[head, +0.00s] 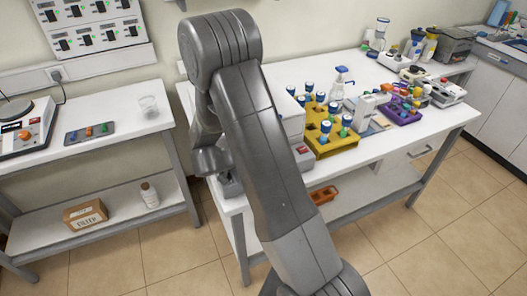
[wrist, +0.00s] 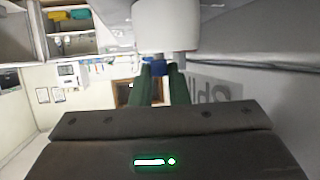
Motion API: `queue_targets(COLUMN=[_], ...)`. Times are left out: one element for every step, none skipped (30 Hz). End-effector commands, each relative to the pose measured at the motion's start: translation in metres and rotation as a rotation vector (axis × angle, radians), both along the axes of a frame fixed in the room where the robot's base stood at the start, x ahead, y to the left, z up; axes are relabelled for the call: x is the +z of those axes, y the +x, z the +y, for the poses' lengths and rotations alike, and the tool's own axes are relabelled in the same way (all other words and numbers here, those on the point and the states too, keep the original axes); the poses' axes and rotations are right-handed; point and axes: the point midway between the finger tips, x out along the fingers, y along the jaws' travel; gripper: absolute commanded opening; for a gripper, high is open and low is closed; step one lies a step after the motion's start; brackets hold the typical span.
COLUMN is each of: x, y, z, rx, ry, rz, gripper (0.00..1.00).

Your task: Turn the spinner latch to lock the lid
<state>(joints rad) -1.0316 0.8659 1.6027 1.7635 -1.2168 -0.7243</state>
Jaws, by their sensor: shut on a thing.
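In the wrist view my gripper (wrist: 161,68) has its two dark green fingers close together. A small blue piece (wrist: 156,65) shows at the fingertips, and they are shut on it; it appears to be the spinner latch, though its shape and angle are mostly hidden. A white rounded part (wrist: 165,25) is just beyond the fingertips; I cannot tell whether it is the lid. In the head view my arm covers the work spot, and the fingers and latch are hidden. A white machine (head: 292,118) shows partly behind the arm at the table's left end.
A yellow rack (head: 328,148) with blue-capped bottles stands right of my arm on the white table (head: 415,150). A purple rack (head: 402,112) is farther right. An orange tray (head: 324,194) lies on the lower shelf. The left bench (head: 105,125) is separated by a gap.

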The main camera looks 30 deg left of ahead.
Motion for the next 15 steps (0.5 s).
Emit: queue_targets(x=[0.0002,0.0002,0.0001,0.0001,0.0002,0.0002,0.0002,0.0002,0.0002,0.0002,0.0002,0.0002,0.0002,0.0002,0.0002], y=[0.0002,0.0002,0.0001,0.0001,0.0002,0.0002,0.0002,0.0002,0.0002,0.0002,0.0002,0.0002,0.0002,0.0002,0.0002], z=[0.0002,0.0002,0.0002,0.0002,0.0001,0.0001,0.0001,0.0001,0.0001,0.0001,0.0001,0.0001,0.0001,0.0001,0.0001], rx=[-0.001,-0.001,-0.001,-0.001,-0.001,0.000,0.000,0.000,0.000,0.000,0.000,0.000,0.000,0.000,0.000], ry=[0.000,0.000,0.000,0.000,0.000,0.000,0.000,0.000,0.000,0.000,0.000,0.000,0.000,0.000,0.000], rz=[0.000,0.000,0.000,0.000,-0.001,-0.001,-0.001,-0.001,-0.001,-0.001,-0.001,-0.001,-0.001,-0.001,-0.001], gripper=[0.00,0.00,0.00,0.00,0.00,0.00,0.00,0.00,0.00,0.20,0.26,0.34,0.36,0.36,0.36])
